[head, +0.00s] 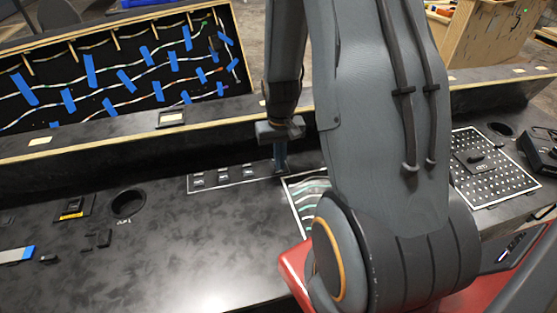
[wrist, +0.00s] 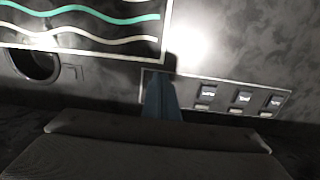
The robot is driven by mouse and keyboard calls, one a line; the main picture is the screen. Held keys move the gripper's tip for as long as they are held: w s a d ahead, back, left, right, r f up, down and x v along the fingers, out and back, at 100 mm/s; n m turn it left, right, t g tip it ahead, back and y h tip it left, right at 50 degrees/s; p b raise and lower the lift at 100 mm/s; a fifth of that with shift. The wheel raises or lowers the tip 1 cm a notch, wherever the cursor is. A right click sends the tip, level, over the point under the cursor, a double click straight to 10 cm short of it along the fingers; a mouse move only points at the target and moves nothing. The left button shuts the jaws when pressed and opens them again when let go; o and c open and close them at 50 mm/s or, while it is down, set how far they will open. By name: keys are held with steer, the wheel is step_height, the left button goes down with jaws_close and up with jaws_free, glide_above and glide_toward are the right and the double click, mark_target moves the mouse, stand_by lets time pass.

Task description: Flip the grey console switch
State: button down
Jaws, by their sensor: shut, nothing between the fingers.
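A white-outlined switch panel (head: 210,184) lies on the black console in the head view. Three switches show on it, with pale marks; the wrist view shows the left one (wrist: 208,93), the middle one (wrist: 241,98) and the right one (wrist: 273,103). I cannot tell from the colour which is the grey switch. My gripper (head: 281,168) points down at the right end of the panel, with its fingers shut and empty. In the wrist view the blue-grey fingers (wrist: 161,98) cover the panel's left end, so anything there is hidden. I cannot tell whether the tips touch it.
A panel of wavy light strips (wrist: 90,30) lies beside the switch panel. A round hole (head: 128,203) and small parts are on the left of the console. A raised ledge (head: 100,140) runs behind. A dotted panel (head: 495,180) is at the right.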

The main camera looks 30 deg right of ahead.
steer(key=shift+w+d, duration=0.1)
steer(key=shift+w, duration=0.25)
steer(key=shift+w+d, duration=0.1)
steer(key=shift+w, duration=0.4)
step_height(320, 180, up, 7)
steer(key=p, duration=0.5)
steer(key=shift+s+p, duration=0.35)
steer(key=shift+s, duration=0.05)
stand_by(0.5)
steer(key=s+a+r+n+b, duration=0.1)
steer(key=s+a+r+b, duration=0.1)
steer(key=s+a+r, duration=0.2)
steer(key=s+a+r+n+t+b, duration=0.1)
steer(key=s+a+r+n+b, duration=0.1)
steer(key=s+a+r, duration=0.3)
steer(key=a+r, duration=0.1)
steer(key=a, duration=0.3)
steer(key=shift+a, duration=0.25)
